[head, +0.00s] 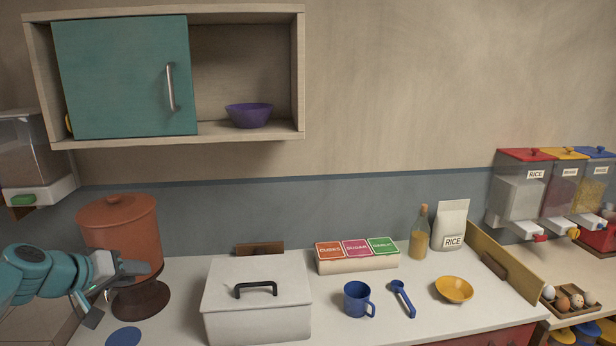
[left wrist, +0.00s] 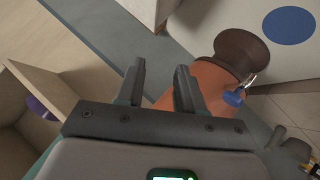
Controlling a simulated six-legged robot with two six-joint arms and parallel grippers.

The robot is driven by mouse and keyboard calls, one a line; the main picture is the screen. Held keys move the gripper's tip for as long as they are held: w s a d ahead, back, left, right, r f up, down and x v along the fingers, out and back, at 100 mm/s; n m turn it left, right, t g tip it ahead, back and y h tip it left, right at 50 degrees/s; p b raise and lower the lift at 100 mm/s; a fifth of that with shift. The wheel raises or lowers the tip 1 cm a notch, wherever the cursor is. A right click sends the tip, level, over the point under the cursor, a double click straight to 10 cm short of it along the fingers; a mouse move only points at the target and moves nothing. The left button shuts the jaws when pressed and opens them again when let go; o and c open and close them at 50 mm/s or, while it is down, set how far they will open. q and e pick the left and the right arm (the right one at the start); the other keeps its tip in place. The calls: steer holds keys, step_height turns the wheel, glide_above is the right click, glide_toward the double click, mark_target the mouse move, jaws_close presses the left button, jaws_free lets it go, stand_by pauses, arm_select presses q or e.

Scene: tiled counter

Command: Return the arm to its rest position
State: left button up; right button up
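My left arm (head: 40,272) comes in from the left in the head view. Its gripper (head: 140,268) is in front of the lidded orange-brown urn (head: 120,225), covering part of its lower body. In the left wrist view the two dark fingers of the left gripper (left wrist: 160,72) are apart, with nothing held between them. The urn (left wrist: 205,85) and its blue tap (left wrist: 233,98) lie beyond the fingers in that view; I cannot tell whether the gripper touches the urn. My right gripper is not in view.
A white lidded box (head: 258,300), blue mug (head: 356,300), blue spoon (head: 402,298) and yellow bowl (head: 454,289) stand on the counter. A wall cabinet (head: 125,75) hangs above, holding a purple bowl (head: 249,115). A blue disc (head: 124,338) lies near the urn's dark stand (head: 140,300).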

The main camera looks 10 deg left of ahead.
arm_select(q)
steer(key=s+d+f+g+b, duration=0.15)
steer(key=d+f, duration=0.35)
steer(key=f, duration=0.6)
steer(key=s+d+f+g+b, duration=0.1)
steer(key=s+d+f+g, duration=0.3)
steer(key=f, duration=0.8)
steer(key=s+d+f+g+b, duration=0.1)
steer(key=d+f, duration=0.5)
steer(key=f, duration=0.5)
steer(key=s+d+f+m+g, duration=0.1)
steer(key=s+d+f, duration=0.4)
steer(key=s, duration=0.2)
steer(key=s+d+f+m+g+b, duration=0.1)
steer(key=s+d+f, duration=0.4)
steer(key=s, duration=0.3)
steer(key=s+d+f+m+g+h+b, duration=0.1)
steer(key=s+d+f+g, duration=0.1)
steer(key=s+d+f, duration=0.3)
steer(key=s, duration=0.2)
steer(key=shift+s+d, duration=0.2)
steer(key=shift+s, duration=0.1)
